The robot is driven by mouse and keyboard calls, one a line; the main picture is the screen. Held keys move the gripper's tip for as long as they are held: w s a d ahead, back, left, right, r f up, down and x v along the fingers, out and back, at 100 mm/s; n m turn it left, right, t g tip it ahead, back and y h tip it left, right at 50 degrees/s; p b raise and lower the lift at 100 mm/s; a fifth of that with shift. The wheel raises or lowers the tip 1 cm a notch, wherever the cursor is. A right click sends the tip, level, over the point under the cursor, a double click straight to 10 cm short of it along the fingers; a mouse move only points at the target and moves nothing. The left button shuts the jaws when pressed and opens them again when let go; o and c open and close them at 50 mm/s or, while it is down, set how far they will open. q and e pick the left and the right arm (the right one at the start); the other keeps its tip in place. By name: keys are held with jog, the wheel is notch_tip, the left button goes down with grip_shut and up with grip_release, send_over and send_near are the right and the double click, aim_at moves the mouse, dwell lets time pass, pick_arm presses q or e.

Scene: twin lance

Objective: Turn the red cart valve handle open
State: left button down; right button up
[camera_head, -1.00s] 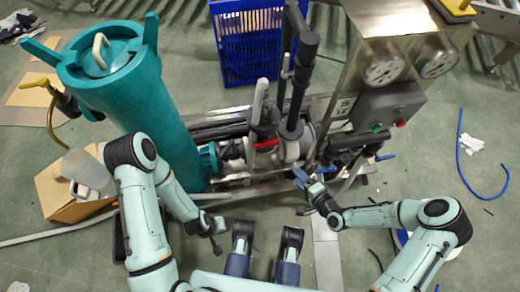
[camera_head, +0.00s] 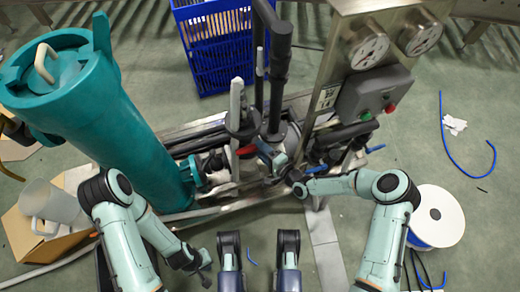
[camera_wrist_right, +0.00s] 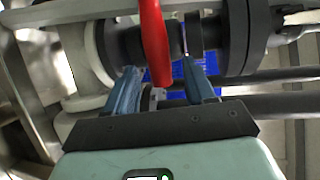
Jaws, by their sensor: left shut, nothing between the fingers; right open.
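The red valve handle (camera_head: 246,150) sits on the cart's dark pipework, in the middle of the head view. In the right wrist view the red handle (camera_wrist_right: 155,42) hangs down from the top edge, its lower end between the two blue fingers. My right gripper (camera_head: 265,152) is open at the handle, with a finger on either side of it in the wrist view (camera_wrist_right: 161,80). I cannot tell whether a finger touches it. My left gripper (camera_head: 205,271) is shut and empty, low over the floor, away from the handle.
A teal cylinder vessel (camera_head: 110,125) stands on the left of the cart. A gauge panel (camera_head: 395,25) and a grey control box (camera_head: 374,92) stand on the right. A blue crate (camera_head: 215,60) is behind. A white spool (camera_head: 436,214) lies at right.

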aim_at(250, 148)
pick_arm(q)
jog(key=shift+s+f, duration=0.15)
jog(key=shift+s, duration=0.35)
pick_arm(e)
jog(key=shift+x, duration=0.8)
